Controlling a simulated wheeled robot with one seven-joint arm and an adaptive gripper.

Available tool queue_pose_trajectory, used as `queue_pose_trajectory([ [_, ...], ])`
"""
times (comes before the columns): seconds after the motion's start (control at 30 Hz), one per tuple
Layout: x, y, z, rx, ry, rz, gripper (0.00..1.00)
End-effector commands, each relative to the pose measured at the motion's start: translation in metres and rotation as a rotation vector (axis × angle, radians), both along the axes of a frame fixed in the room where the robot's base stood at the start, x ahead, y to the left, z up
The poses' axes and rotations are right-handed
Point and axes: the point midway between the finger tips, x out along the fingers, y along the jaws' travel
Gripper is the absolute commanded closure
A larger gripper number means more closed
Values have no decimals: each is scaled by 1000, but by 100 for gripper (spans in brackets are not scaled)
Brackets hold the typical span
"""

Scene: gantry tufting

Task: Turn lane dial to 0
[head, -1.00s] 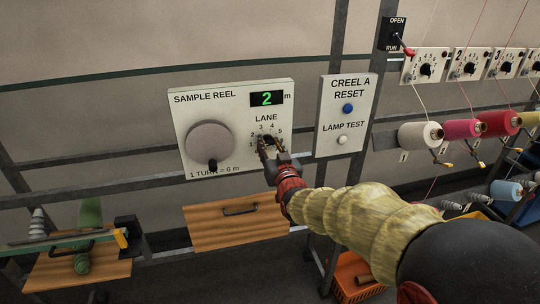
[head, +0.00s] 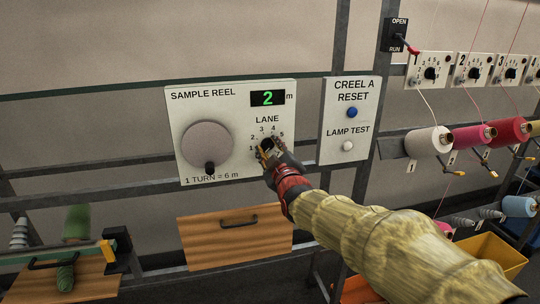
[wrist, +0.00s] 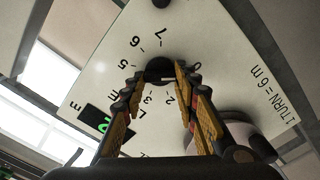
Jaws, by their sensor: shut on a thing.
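The lane dial is a black knob (wrist: 158,70) on the white sample reel panel (head: 236,92), with numbers printed around it. My gripper (head: 266,149) reaches the panel from the lower right and is shut on this knob. In the wrist view its two fingers (wrist: 160,76) stand on either side of the knob. A short pale mark on the knob lies toward the right finger, near the 0 and 2 side. I cannot tell exactly which number it points at, and the right finger hides part of the scale.
To the right is a creel reset panel (head: 348,118) with blue and white buttons. A wooden drawer (head: 235,238) sits below, and yarn cones (head: 428,140) hang at right.

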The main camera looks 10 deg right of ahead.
Motion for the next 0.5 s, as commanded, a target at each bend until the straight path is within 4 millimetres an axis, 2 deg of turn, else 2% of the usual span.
queue_pose_trajectory([
  [0.5, 0, 1, -1, -113, 2, 1, 95],
])
